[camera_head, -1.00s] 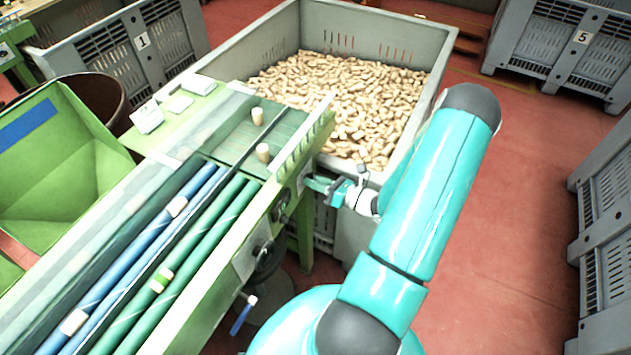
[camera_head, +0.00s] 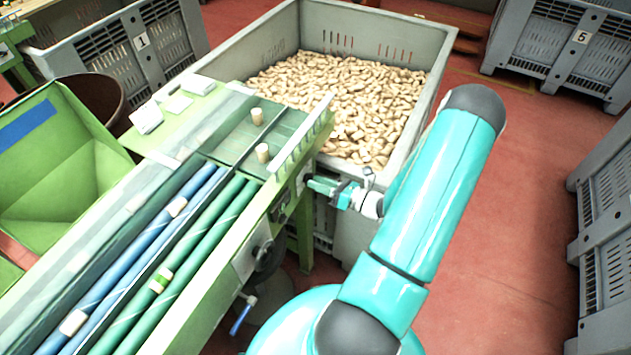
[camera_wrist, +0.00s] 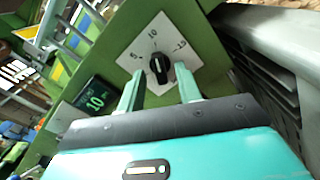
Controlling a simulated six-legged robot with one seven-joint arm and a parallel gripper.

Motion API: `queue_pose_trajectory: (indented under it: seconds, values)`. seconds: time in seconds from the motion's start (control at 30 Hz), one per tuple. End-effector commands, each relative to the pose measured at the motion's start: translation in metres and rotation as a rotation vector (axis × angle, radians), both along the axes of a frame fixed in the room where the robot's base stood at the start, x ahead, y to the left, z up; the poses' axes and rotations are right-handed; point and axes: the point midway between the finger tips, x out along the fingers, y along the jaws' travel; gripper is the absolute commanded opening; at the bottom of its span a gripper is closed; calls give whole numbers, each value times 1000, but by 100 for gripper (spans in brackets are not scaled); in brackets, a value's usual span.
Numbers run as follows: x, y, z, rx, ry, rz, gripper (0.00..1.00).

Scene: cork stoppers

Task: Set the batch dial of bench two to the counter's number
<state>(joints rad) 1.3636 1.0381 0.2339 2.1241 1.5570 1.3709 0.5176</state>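The batch dial (camera_wrist: 159,68) is a black knob on a white plate marked 5, 10 and 15 in the wrist view. Its pointer end appears to point up toward the 10. The counter (camera_wrist: 96,102) is a dark display with a green number 10, left of the dial. My gripper (camera_wrist: 158,82) is open, its two teal fingers apart and pointing toward the dial, with the knob showing between and just beyond them. I cannot tell if they touch it. In the head view my gripper (camera_head: 312,183) is at the bench's right side; the dial is hardly visible there.
The green bench (camera_head: 205,290) carries rollers and several corks. A black handwheel (camera_head: 268,257) and blue-handled crank (camera_head: 243,315) stick out of its side. A large grey bin (camera_head: 428,110) of corks stands behind the gripper. Red floor is clear at the right.

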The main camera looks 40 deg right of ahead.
Motion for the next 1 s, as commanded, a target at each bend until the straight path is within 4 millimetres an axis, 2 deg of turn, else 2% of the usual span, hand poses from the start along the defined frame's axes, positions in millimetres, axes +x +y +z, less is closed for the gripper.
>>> queue_pose_trajectory:
  seconds: [0.3,0.5,0.7,1.0]
  values:
    - [-66,-24,0,0,1,-4,35]
    - [-100,-37,0,-1,0,-3,35]
    - [-113,-41,0,-1,-1,-1,35]
    - [-114,-41,0,0,0,0,35]
